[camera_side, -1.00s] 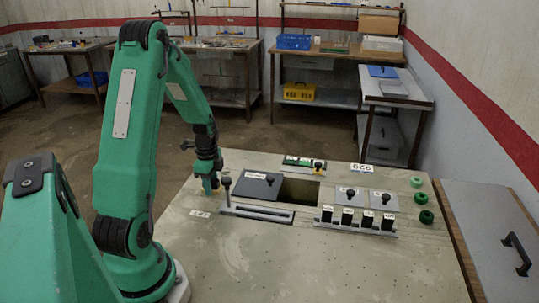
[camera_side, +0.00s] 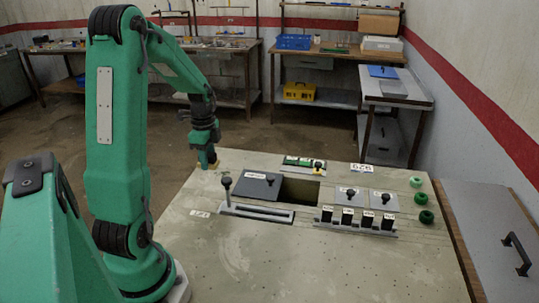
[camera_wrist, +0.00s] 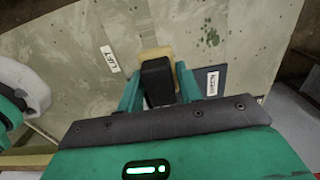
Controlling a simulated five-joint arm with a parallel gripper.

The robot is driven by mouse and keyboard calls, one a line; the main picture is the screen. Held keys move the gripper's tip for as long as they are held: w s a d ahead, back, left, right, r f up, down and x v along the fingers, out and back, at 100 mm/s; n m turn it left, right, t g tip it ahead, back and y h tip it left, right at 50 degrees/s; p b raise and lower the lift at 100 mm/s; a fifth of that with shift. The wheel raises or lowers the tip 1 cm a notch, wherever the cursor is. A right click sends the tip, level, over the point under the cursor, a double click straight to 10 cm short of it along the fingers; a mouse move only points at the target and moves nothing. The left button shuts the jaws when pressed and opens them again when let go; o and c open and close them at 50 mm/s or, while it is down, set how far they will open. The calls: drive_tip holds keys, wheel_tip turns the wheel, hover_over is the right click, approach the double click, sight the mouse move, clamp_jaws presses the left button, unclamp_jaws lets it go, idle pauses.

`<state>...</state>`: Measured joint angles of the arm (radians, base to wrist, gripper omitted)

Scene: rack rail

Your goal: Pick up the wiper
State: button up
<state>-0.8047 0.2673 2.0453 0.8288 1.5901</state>
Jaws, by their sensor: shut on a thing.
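The wiper (camera_wrist: 157,76) is a black block with a tan pad along its far edge. In the wrist view it sits between the two teal fingers of my gripper (camera_wrist: 158,88), which is shut on it. In the side view my gripper (camera_side: 208,158) is above the far left part of the workbench (camera_side: 250,260), with a small tan bit of the wiper (camera_side: 206,166) showing below the fingers. The wiper looks clear of the bench top. Its underside is hidden.
Right of my gripper are an upright black-knobbed lever (camera_side: 227,186) and a dark panel (camera_side: 257,186) beside a square opening (camera_side: 299,191). Further right are a rail with several black blocks (camera_side: 357,221), grey plates (camera_side: 384,202) and green knobs (camera_side: 426,216). The bench front is clear.

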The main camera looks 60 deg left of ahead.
drive_tip(key=shift+r, duration=0.2)
idle(0.3)
drive_tip(key=o, duration=0.3)
drive_tip(key=shift+c, duration=1)
drive_tip(key=shift+w, duration=0.1)
drive_tip(key=w+a+f+n, duration=0.2)
drive_tip(key=w+a+n, duration=0.2)
drive_tip(key=w+n, duration=0.6)
drive_tip(key=shift+n, duration=4)
